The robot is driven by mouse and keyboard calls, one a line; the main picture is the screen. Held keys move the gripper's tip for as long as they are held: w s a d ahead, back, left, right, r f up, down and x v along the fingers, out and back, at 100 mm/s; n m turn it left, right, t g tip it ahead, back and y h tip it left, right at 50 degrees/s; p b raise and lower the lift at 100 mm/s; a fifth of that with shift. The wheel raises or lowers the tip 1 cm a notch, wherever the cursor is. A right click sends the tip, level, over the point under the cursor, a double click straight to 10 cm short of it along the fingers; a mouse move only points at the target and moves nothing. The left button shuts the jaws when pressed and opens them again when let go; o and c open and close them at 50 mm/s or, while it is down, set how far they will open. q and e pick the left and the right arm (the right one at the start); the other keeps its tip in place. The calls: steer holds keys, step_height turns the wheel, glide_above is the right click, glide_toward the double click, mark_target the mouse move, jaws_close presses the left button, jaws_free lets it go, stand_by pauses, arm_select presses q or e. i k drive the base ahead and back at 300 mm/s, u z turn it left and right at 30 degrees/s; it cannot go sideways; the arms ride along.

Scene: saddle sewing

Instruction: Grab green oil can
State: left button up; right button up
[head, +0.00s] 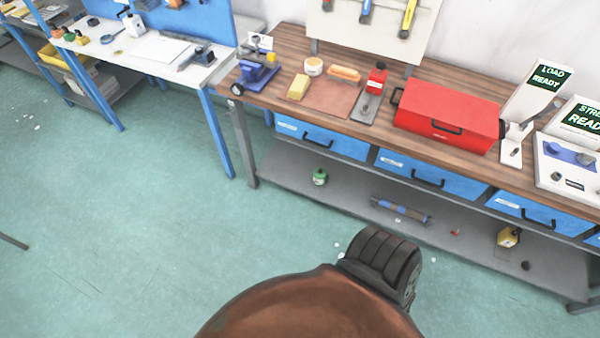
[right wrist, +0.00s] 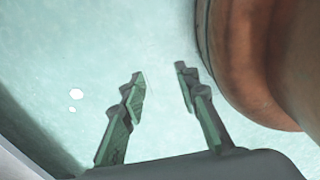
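The green oil can (head: 320,177) is small and stands on the grey lower shelf of the wooden workbench, near the shelf's left end, below the blue drawers. In the right wrist view my right gripper (right wrist: 160,85) is open and empty, with its two fingers apart over the teal floor. The can does not show in that view. Neither gripper shows in the head view, and my left gripper is in neither view.
The lower shelf (head: 285,185) also holds a blue-grey roller (head: 401,210) and a yellow can (head: 508,237). The wooden benchtop (head: 290,45) above carries a red toolbox (head: 450,112). Blue drawers (head: 323,138) overhang the shelf. The floor (head: 170,230) to the left is clear.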

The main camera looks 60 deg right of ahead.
mark_target(320, 174)
steer(key=z, duration=0.1)
steer(key=i, duration=0.7)
steer(key=z, duration=0.85)
steer(key=i, duration=0.65)
steer(key=z, duration=0.65)
